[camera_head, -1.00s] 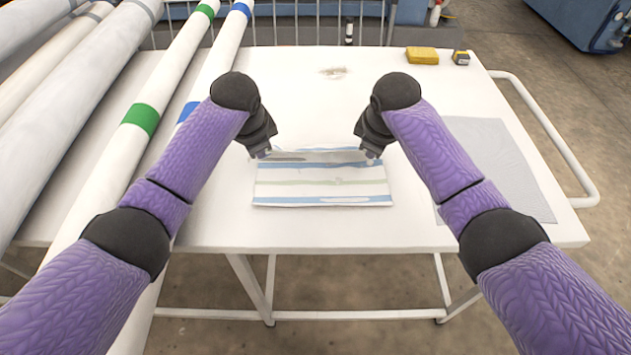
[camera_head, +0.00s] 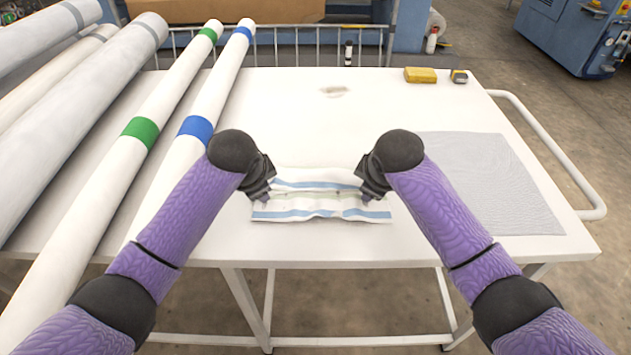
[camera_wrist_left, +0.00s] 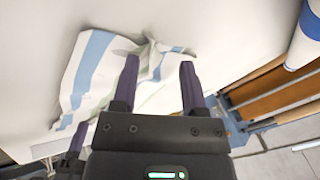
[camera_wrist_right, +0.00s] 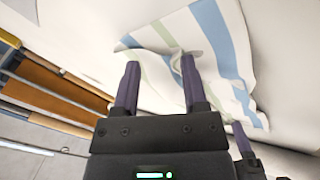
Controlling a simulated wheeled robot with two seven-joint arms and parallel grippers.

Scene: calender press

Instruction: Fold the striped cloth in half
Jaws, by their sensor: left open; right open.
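The striped cloth (camera_head: 318,203), white with blue and pale green stripes, lies rumpled on the white table (camera_head: 300,125), close to its front edge. My left gripper (camera_head: 264,199) is at the cloth's left side, and my right gripper (camera_head: 370,199) is at its right side. In the left wrist view the cloth (camera_wrist_left: 97,62) has a raised crease by the open fingers (camera_wrist_left: 160,65). In the right wrist view the cloth (camera_wrist_right: 222,45) also bunches by the open fingers (camera_wrist_right: 160,65). Neither gripper is closed on it. Fingertip contact with the cloth cannot be told.
Long rolls (camera_head: 140,128) lie along the left side. A grey sheet (camera_head: 490,180) lies flat at the right. A yellow block (camera_head: 420,75) and a tape measure (camera_head: 459,76) sit at the back right.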

